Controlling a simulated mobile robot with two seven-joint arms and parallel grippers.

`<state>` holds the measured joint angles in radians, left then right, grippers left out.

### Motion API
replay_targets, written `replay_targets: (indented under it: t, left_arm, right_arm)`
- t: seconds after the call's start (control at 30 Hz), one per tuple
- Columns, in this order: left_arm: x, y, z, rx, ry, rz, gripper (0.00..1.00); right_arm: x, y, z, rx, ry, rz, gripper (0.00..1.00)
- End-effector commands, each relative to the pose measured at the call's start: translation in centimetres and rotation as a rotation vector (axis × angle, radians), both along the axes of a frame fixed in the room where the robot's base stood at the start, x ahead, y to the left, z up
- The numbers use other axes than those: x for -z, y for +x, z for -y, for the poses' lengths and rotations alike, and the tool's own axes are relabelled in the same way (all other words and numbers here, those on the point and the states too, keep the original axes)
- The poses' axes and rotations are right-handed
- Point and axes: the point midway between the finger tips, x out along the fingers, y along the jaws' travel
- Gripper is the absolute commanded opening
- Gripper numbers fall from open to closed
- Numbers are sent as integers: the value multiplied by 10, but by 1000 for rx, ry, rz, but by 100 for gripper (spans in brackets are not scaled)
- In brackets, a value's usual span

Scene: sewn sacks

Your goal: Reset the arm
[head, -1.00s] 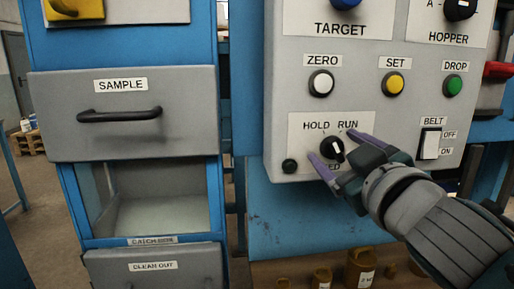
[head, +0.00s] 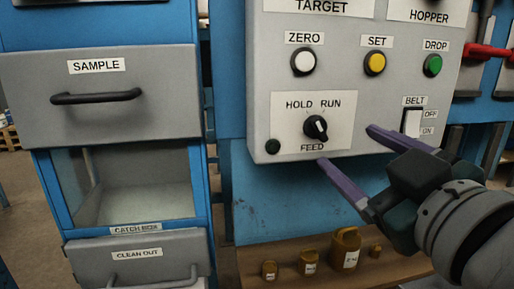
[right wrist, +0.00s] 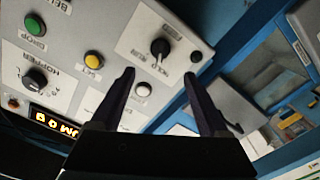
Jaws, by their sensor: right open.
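The black FEED knob (head: 315,128) sits on the grey control panel (head: 262,100) below the words HOLD and RUN. Its white mark appears to face right or lower right. My right gripper (head: 346,146) is open and empty, its purple fingers spread in front of the panel's lower part, to the lower right of the knob. In the right wrist view, the open right gripper (right wrist: 160,75) points toward the panel, and the knob (right wrist: 160,47) shows beyond the fingertips. My left gripper is not in view.
White ZERO (head: 303,62), yellow SET (head: 375,62) and green DROP (head: 432,65) buttons line the panel. A BELT switch (head: 412,122) is close to one finger. Weights, including a large one (head: 345,250), stand on a shelf below. A SAMPLE drawer (head: 100,115) is at left.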

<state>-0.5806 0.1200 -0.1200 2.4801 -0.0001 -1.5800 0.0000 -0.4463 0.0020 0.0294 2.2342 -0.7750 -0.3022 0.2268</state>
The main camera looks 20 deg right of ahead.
Motion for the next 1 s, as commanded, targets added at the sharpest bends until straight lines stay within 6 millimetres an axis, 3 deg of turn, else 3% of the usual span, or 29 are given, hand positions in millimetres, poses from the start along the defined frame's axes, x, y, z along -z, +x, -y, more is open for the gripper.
replay_targets:
  t: [0.33,0.47,0.57,0.7,0.8,0.9,1.0]
  left_arm:
    - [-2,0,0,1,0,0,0]
    - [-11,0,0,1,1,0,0]
    - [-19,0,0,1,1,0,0]
    - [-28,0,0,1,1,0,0]
    - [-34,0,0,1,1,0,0]
    - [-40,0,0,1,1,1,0]
    - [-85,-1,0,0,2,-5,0]
  right_arm:
    - [4,-2,3,18,23,-29,78]
    - [26,-16,10,84,138,-183,78]
    - [60,-40,4,127,263,-405,78]
    - [101,-91,-24,118,395,-749,78]
    - [118,-133,-49,74,449,-984,78]
    - [124,-180,-74,4,475,-1216,78]
    - [77,-176,-72,11,475,-1203,78]
